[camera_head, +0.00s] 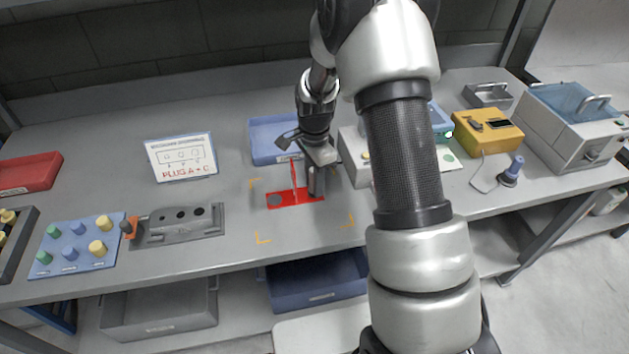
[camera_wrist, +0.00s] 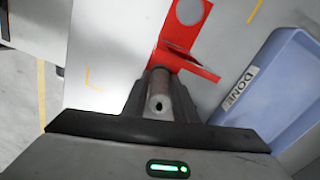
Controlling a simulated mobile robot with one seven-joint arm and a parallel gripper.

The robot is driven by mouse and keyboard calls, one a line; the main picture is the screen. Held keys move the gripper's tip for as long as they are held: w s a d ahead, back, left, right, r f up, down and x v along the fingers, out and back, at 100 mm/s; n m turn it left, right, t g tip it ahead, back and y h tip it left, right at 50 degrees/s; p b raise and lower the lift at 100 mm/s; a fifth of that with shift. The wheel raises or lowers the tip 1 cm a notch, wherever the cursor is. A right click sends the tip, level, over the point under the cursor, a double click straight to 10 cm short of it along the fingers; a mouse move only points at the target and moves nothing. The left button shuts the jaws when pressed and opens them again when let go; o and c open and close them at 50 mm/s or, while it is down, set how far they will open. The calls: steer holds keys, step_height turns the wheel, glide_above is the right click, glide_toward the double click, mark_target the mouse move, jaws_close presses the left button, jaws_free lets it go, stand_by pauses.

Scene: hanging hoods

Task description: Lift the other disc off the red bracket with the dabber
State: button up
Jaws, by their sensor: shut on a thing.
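The red bracket (camera_head: 295,197) lies on the bench inside yellow corner marks, with a thin red plate standing up from it. A round grey patch, seemingly a disc (camera_head: 275,200), shows on its left part. In the wrist view the bracket (camera_wrist: 178,62) lies beyond my fingers and the grey round (camera_wrist: 189,11) is at the top. My gripper (camera_head: 317,182) is over the bracket's right end, shut on a grey cylinder (camera_wrist: 159,98) with a small dark hole in its end, seemingly the dabber. The cylinder's lower end and the bracket's right end are hidden.
A blue tray (camera_head: 273,131) marked DONE stands behind the bracket. A sign (camera_head: 181,157), a grey block with holes (camera_head: 180,224) and a blue board of plugs (camera_head: 75,247) are left. A yellow box (camera_head: 488,131) stands right. Bare bench lies in front of the bracket.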

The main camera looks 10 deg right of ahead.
steer(key=shift+r, duration=0.15)
steer(key=shift+r+p, duration=2.15)
steer(key=shift+r, duration=1.2)
